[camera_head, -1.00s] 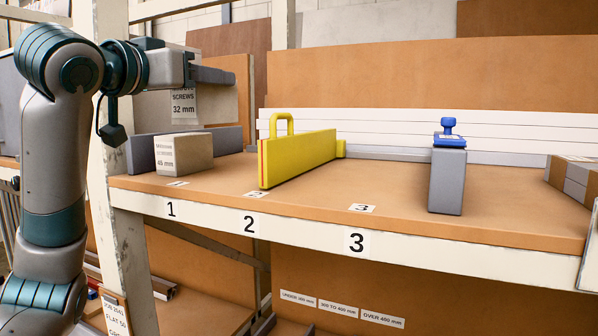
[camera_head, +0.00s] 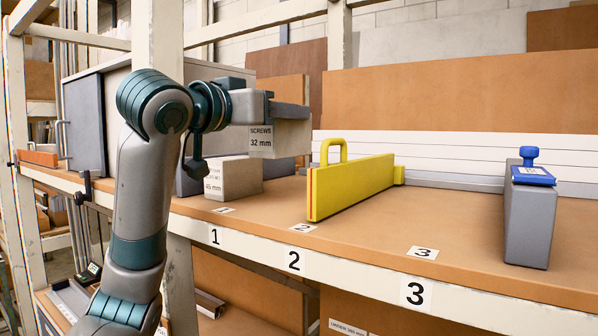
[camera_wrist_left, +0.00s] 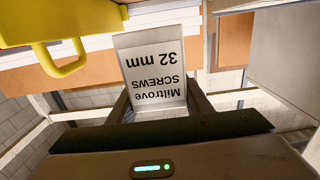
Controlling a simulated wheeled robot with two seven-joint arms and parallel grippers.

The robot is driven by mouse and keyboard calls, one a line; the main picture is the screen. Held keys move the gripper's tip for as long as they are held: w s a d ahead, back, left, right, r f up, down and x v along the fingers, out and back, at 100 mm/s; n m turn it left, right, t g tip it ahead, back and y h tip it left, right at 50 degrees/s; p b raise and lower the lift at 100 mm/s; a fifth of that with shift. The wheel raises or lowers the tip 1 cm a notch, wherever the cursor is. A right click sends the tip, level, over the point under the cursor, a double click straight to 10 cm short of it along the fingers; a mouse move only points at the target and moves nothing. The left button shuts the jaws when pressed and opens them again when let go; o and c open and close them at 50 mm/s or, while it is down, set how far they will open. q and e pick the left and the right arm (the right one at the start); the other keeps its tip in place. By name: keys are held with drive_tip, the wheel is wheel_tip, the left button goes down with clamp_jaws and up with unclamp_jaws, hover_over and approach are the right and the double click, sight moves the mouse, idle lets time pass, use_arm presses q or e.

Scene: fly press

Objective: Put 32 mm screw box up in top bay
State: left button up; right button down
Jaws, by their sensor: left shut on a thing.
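My left gripper (camera_head: 288,111) is shut on the 32 mm screw box (camera_head: 293,139), a pale box with a white label. It holds the box above the bench, over and to the right of another screw box (camera_head: 236,178), marked 45 mm. In the left wrist view the 32 mm label (camera_wrist_left: 153,70) faces the camera upside down, between the two fingers. The far side of the held box is hidden. No bay marked as the top one can be made out. My right gripper is not in view.
A yellow plate with a handle (camera_head: 350,188) stands upright at mark 2 on the bench (camera_head: 455,225). A grey block (camera_head: 528,225) bears a blue-handled stamp (camera_head: 532,172). A grey cabinet (camera_head: 84,120) and rack posts stand left. Bench between plate and block is clear.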

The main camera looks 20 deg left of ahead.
sight(280, 157)
use_arm(q)
drive_tip(key=f, duration=0.2)
drive_tip(key=f+p, duration=0.1)
drive_tip(key=shift+s+a+f+p, duration=0.15)
drive_tip(key=shift+s+f+p, duration=0.05)
drive_tip(key=shift+f+p, duration=0.15)
drive_tip(key=shift+w+f, duration=0.1)
drive_tip(key=shift+f, duration=0.35)
drive_tip(key=shift+f+p, duration=0.85)
drive_tip(key=shift+f, duration=1.05)
drive_tip(key=shift+f, duration=0.1)
drive_tip(key=o, duration=1.4)
